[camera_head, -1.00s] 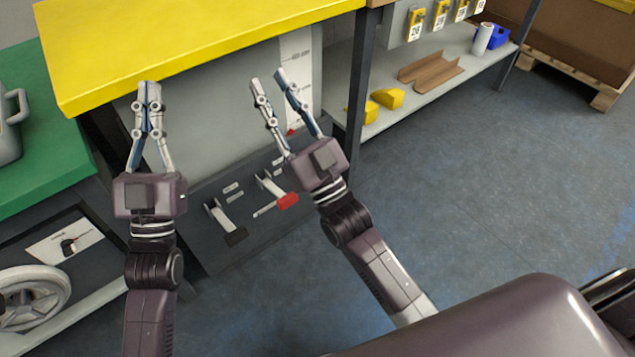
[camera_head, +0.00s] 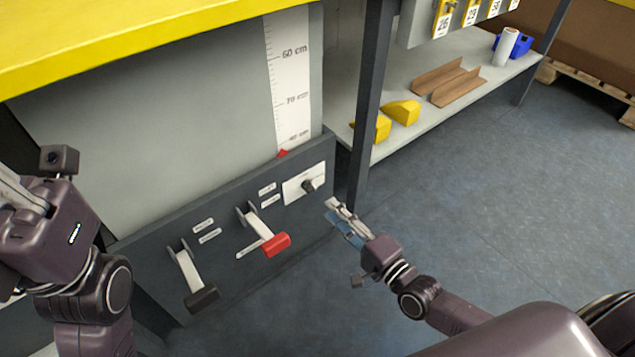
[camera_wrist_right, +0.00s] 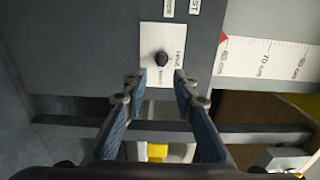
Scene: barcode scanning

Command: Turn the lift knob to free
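The knob (camera_head: 308,185) is small and black and sits on a white labelled plate (camera_head: 291,193) at the right end of the dark lower panel. In the right wrist view the knob (camera_wrist_right: 161,59) is just beyond and between my fingertips, on its white plate (camera_wrist_right: 150,37). My right gripper (camera_head: 333,210) is to the right of and slightly below the knob. In the wrist view (camera_wrist_right: 157,80) it is open and empty, apart from the knob. My left gripper (camera_head: 10,190) is cut off at the left edge, so its fingertips are hidden.
A black-ended lever (camera_head: 189,272) and a red-ended lever (camera_head: 266,235) stick out left of the knob. A height scale (camera_head: 288,80) with a red pointer is above. A dark post (camera_head: 370,95) stands right of the panel. The floor (camera_head: 480,200) at right is clear.

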